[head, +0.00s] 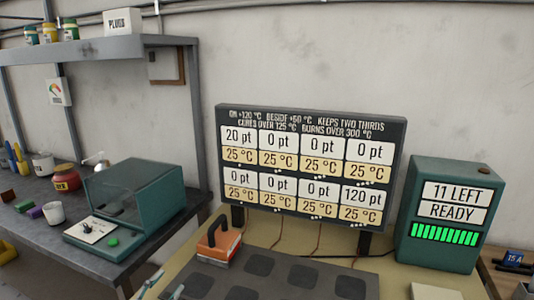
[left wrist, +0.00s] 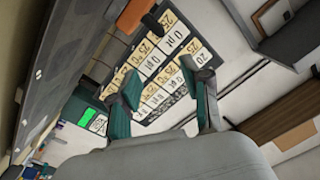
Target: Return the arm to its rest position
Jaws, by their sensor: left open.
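My left gripper (left wrist: 160,80) shows in the left wrist view with its two teal-tipped fingers spread apart and nothing held between them. Beyond the fingers that view shows the display board (left wrist: 172,48), tilted. In the head view only a small part of the left gripper (head: 147,284) shows at the bottom edge, left of the dark plate with square pads (head: 225,278). It looks clear of the orange block with a black handle (head: 218,243). My right gripper is in neither view.
The display board (head: 310,114) stands behind the plate, with a teal READY box (head: 450,215) to its right. A teal machine with a clear lid (head: 130,205) stands on the left bench. A shelf (head: 90,50) with jars hangs above it.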

